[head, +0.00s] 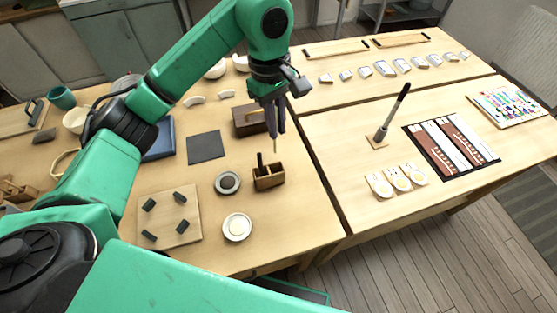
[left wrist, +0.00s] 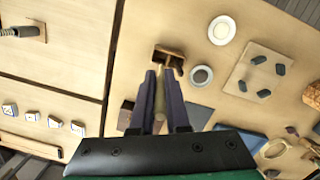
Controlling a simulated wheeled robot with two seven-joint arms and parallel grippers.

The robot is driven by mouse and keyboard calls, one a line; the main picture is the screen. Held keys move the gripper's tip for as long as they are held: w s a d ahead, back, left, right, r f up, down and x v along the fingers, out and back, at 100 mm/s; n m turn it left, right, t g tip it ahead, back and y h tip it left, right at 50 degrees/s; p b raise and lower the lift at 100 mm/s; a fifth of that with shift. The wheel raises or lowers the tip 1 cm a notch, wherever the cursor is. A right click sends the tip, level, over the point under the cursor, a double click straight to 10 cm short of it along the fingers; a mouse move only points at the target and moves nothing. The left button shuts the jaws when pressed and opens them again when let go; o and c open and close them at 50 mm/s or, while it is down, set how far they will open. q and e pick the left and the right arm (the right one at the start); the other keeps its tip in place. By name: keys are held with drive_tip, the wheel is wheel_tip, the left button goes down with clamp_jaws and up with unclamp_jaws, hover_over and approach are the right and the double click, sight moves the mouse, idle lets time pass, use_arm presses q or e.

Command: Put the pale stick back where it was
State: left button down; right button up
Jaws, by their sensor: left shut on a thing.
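My left gripper (head: 275,132) points down above the near table and is shut on a pale stick (head: 276,146). In the left wrist view the pale stick (left wrist: 160,98) shows between the two dark fingers (left wrist: 161,90). A small brown wooden holder (head: 269,182) with compartments stands just below the gripper; it also shows in the left wrist view (left wrist: 169,51). A dark stick (head: 260,159) stands upright in its left part. The pale stick's lower end appears slightly above the holder's back right part. My right gripper is not in view.
Two small round dishes (head: 237,227) (head: 228,183) and a board with dark pegs (head: 151,225) lie left of the holder. A dark square mat (head: 206,147) and a brown box (head: 250,121) are behind it. A second table (head: 345,120) adjoins at right.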

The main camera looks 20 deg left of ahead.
use_arm(q)
wheel_tip(320, 180, down, 14)
drive_tip(key=p, duration=0.2)
drive_tip(key=shift+w+f+p, duration=0.2)
drive_tip(key=shift+p, duration=0.1)
drive_tip(key=c, duration=0.9)
unclamp_jaws()
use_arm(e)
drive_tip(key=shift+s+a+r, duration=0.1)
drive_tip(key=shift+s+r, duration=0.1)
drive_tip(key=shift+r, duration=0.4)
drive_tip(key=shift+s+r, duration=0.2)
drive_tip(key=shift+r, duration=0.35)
